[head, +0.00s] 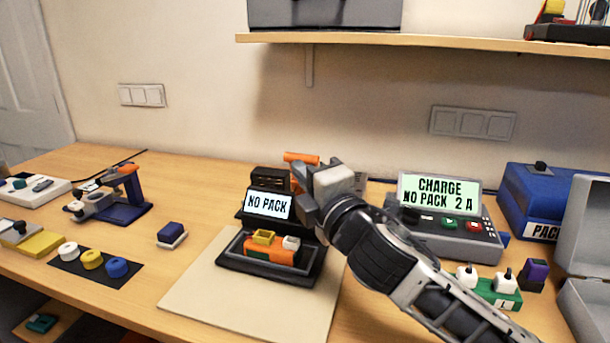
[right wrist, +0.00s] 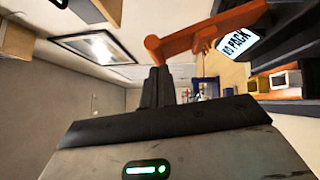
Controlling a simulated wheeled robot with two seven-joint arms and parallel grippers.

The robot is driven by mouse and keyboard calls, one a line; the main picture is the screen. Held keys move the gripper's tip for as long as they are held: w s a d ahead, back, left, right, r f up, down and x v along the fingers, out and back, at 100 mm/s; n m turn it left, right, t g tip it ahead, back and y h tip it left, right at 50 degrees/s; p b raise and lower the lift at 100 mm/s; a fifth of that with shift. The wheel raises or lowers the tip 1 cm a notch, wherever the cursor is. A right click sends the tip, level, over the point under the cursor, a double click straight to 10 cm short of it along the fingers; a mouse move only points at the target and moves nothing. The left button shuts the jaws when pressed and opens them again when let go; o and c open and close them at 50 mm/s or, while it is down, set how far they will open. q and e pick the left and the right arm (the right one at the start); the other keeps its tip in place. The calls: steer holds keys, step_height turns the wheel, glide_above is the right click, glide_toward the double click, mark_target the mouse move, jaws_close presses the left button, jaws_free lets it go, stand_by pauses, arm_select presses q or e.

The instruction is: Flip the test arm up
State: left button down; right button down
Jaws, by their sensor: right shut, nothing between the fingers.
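The orange test arm (head: 301,158) stands up behind the screen of the black test stand (head: 268,277), its crossbar at the top. It also shows as an orange bar (right wrist: 205,32) in the right wrist view. The stand's screen (head: 269,204) reads "NO PACK". An orange piece with yellow and white parts (head: 268,247) sits in the stand's tray. My right gripper (head: 308,205) is beside the arm on its right. Its shut, empty fingers (right wrist: 157,86) are close to the orange bar's end; I cannot tell if they touch. My left gripper is out of view.
A charger (head: 450,232) reading "CHARGE NO PACK 2 A" and a blue case (head: 541,195) stand at right. A purple-and-orange tool (head: 127,190), a small blue block (head: 171,234) and a mat with spools (head: 93,260) are at left. A shelf (head: 430,42) hangs above.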

steer(key=shift+w, duration=0.2)
steer(key=shift+w+d+r+p, duration=0.15)
steer(key=shift+w+r+p, duration=0.3)
steer(key=shift+p, duration=0.75)
arm_select(q)
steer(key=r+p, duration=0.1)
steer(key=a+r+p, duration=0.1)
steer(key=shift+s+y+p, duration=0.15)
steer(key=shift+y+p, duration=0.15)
steer(key=shift+p, duration=0.1)
arm_select(e)
steer(key=shift+w+d+r+m+g+h, duration=0.15)
steer(key=shift+w+d+r+m+h, duration=0.1)
steer(key=shift+w, duration=0.15)
steer(key=shift+w+d+r+m+g+h, duration=0.15)
steer(key=shift+w+m, duration=0.1)
steer(key=shift+w, duration=0.15)
